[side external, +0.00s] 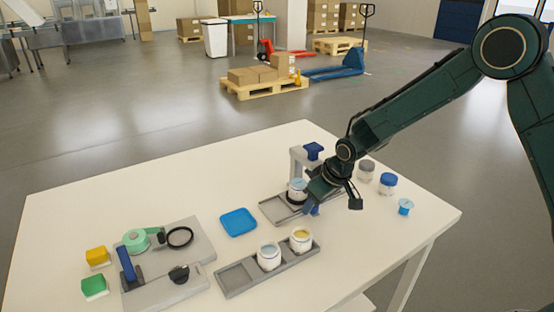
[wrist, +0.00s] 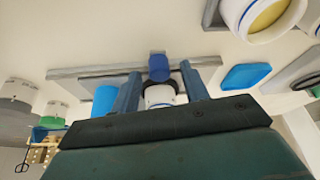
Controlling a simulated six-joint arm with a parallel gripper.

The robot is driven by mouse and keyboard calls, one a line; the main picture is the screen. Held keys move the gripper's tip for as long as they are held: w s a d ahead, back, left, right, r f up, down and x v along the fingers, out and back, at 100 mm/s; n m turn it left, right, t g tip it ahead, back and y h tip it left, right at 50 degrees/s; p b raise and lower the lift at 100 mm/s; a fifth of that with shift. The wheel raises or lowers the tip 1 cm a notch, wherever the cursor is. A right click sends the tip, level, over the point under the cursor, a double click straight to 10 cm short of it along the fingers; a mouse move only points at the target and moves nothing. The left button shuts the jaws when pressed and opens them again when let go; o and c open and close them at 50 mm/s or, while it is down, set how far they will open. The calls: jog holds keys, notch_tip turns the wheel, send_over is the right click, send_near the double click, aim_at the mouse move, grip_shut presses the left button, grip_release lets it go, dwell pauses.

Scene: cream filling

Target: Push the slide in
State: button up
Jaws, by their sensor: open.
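The slide station is a grey base (side external: 272,210) with an upright frame and a blue knob (side external: 313,151) on top. A white jar (side external: 297,186) with a pale blue top sits in a dark holder on it. My gripper (side external: 311,207) is low beside the jar, on its right. In the wrist view my gripper (wrist: 160,72) has its two blue fingers spread apart. The jar (wrist: 160,97) and a dark ring show between them, with the blue knob (wrist: 158,68) beyond. I cannot tell whether the fingers touch the holder.
A grey tray (side external: 235,279) with two open jars stands in front. A blue pad (side external: 238,222) lies left of the station. Lidded jars (side external: 387,183) and a small blue piece (side external: 405,206) stand to the right. A tape dispenser (side external: 130,265) is at the left. The right table corner is clear.

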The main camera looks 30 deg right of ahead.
jog(key=shift+f, duration=0.15)
grip_shut()
jog(key=shift+d, duration=2.4)
grip_release()
